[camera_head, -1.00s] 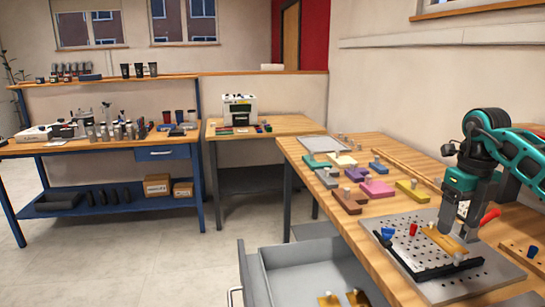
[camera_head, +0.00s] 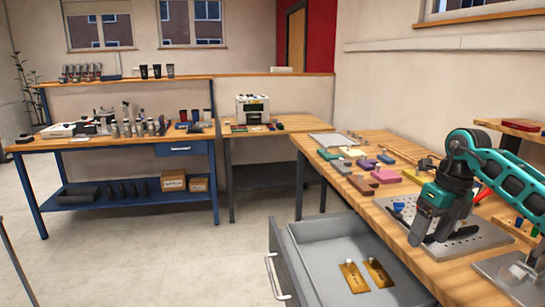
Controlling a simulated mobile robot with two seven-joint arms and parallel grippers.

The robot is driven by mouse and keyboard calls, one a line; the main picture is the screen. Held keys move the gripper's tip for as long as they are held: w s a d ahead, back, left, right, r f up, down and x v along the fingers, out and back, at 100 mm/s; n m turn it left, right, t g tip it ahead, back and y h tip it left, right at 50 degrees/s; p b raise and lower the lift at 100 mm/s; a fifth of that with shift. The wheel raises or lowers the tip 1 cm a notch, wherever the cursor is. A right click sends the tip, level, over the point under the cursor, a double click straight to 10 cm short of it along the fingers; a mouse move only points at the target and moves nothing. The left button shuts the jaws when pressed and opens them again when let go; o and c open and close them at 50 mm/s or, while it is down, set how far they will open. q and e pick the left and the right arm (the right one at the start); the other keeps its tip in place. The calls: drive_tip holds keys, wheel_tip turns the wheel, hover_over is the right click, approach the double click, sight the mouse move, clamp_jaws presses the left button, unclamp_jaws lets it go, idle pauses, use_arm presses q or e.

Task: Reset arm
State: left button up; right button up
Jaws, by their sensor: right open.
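My right arm, teal and dark grey, comes in from the right. Its gripper (camera_head: 428,238) is open and points down over the left part of the grey perforated plate (camera_head: 484,238) on the wooden workbench (camera_head: 385,214). The jaws look empty and hide part of the plate and whatever lies behind them. A small blue piece (camera_head: 398,206) shows just left of the gripper body. My left gripper is not in view.
An open grey drawer (camera_head: 335,228) holds two brass plates (camera_head: 353,277) below the bench's left edge. Coloured blocks (camera_head: 386,176) lie farther back on the bench. A white machine (camera_head: 252,108) stands on the small table; a blue-framed bench (camera_head: 182,149) is at left. Floor between is clear.

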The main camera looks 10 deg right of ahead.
drive_tip(key=w+a+f+n+y, duration=0.1)
drive_tip(key=a+f+y, duration=0.4)
drive_tip(key=a, duration=0.4)
drive_tip(key=s+a+f+m+t+y, duration=0.1)
drive_tip(key=s+a+m+t+y, duration=0.3)
drive_tip(key=a, duration=0.7)
drive_tip(key=s+a+f+m+t+y, duration=0.1)
drive_tip(key=a+m+t+y, duration=0.2)
drive_tip(key=a+m+y, duration=0.5)
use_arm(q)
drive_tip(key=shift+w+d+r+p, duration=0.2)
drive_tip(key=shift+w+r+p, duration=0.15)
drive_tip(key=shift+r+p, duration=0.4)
use_arm(e)
drive_tip(key=s+d+f+m+t+h, duration=0.1)
drive_tip(key=s+d+f+m+h, duration=0.2)
drive_tip(key=s+f+m+h, duration=0.5)
drive_tip(key=s+d+f+m+t+h, duration=0.2)
drive_tip(key=s+d+f+m+h, duration=0.2)
drive_tip(key=s+f+m+h, duration=0.4)
wheel_tip(320, 180, down, 4)
drive_tip(key=m, duration=0.8)
drive_tip(key=shift+s+d+h, duration=0.3)
drive_tip(key=shift+s+h, duration=0.05)
drive_tip(key=shift+h, duration=0.05)
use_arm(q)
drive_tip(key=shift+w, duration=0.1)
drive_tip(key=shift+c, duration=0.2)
